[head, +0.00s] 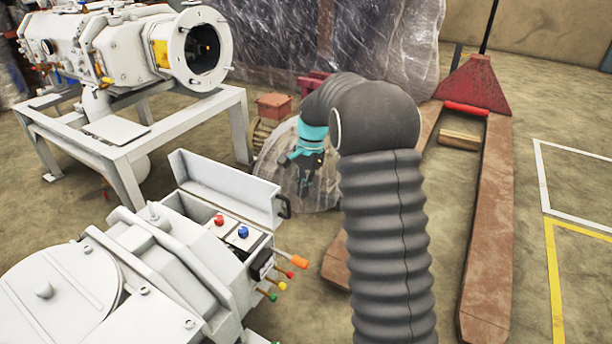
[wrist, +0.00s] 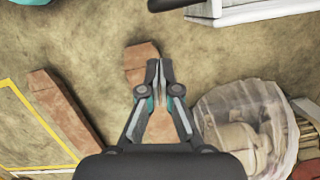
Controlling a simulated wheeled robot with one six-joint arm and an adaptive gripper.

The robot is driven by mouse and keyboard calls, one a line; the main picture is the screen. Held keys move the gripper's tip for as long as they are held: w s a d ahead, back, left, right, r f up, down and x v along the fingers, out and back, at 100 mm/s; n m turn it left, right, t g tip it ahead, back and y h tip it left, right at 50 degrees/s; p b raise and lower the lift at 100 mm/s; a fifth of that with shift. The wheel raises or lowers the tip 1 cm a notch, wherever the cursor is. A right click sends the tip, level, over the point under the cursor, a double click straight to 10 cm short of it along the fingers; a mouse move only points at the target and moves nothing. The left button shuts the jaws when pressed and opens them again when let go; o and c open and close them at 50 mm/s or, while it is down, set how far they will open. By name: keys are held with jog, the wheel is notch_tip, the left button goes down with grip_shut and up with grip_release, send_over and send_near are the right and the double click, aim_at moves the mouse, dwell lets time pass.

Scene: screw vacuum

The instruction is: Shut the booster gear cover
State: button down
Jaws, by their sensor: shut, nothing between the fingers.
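The booster gear cover (head: 228,188) is a white lid standing raised at the back edge of an open white box on the near machine. A dark handle (head: 285,207) sits at its right end. Part of the white cover (wrist: 250,13) also shows at the top right of the wrist view, with a dark bar, likely the handle (wrist: 170,4), near the top edge. My gripper (head: 307,182) is just right of the cover and apart from it in the head view. In the wrist view my gripper (wrist: 158,72) has its fingertips together, with nothing between them.
The open box holds a red knob (head: 219,220) and a blue knob (head: 243,231). Coloured levers (head: 290,262) stick out from its right side. A plastic-wrapped object (head: 300,195) stands behind my gripper. A rusty pallet jack (head: 490,200) stands at right. Another machine on a white frame (head: 150,150) is behind left.

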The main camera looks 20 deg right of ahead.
jog(key=s+a, duration=0.2)
jog(key=a, duration=0.1)
jog(key=shift+s+a+f, duration=0.15)
jog(key=shift+s+f, duration=0.05)
jog(key=shift+f, duration=0.2)
